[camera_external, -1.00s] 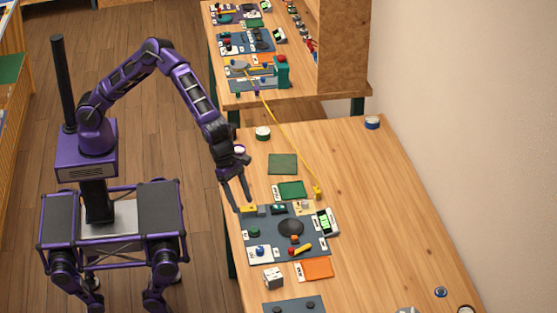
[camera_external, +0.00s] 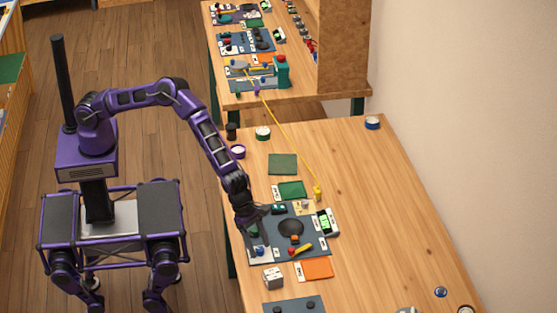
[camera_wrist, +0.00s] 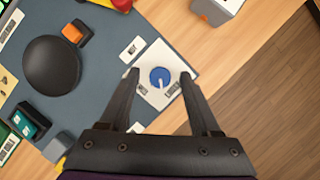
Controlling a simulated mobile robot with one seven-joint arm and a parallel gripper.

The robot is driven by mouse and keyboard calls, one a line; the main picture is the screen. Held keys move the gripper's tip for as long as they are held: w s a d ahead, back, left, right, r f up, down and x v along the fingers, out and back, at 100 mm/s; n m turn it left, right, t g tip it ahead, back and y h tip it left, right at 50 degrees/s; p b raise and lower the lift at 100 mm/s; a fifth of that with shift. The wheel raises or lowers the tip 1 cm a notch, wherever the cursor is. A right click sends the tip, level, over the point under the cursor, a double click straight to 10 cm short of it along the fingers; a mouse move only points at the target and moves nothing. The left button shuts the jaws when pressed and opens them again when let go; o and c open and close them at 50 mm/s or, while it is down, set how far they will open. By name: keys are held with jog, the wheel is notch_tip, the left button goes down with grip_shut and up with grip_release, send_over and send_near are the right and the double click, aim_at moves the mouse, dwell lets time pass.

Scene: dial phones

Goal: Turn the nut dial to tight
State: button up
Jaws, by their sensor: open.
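A blue round dial with a pale pointer line (camera_wrist: 160,78) sits on a white plate (camera_wrist: 157,52) with small dark-printed labels on both sides, too small to read. The pointer runs toward the lower part of the dial in the wrist view. The dial also shows in the external view (camera_external: 260,250), near the board's front left corner. My gripper (camera_wrist: 160,74) is open, its two fingers on either side of the dial in the wrist view, with gaps to it. I cannot tell how far above the plate the fingertips are.
The dark blue board (camera_external: 318,243) carries a black round pad (camera_external: 291,228), an orange block (camera_wrist: 77,33) and a yellow-handled part (camera_external: 301,249). A white-grey box (camera_external: 273,279) stands off the board's front edge.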

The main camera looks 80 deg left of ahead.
jog(key=shift+f, duration=0.1)
grip_shut()
dwell(0.3)
jog(key=m+g, duration=0.1)
jog(key=m, duration=0.2)
jog(key=shift+w+a+m+h, duration=0.1)
jog(key=shift+w+m+h, duration=0.05)
jog(key=shift+m+h, duration=0.25)
jog(key=m+g, duration=0.2)
jog(key=m, duration=0.3)
jog(key=shift+w, duration=0.1)
dwell(0.5)
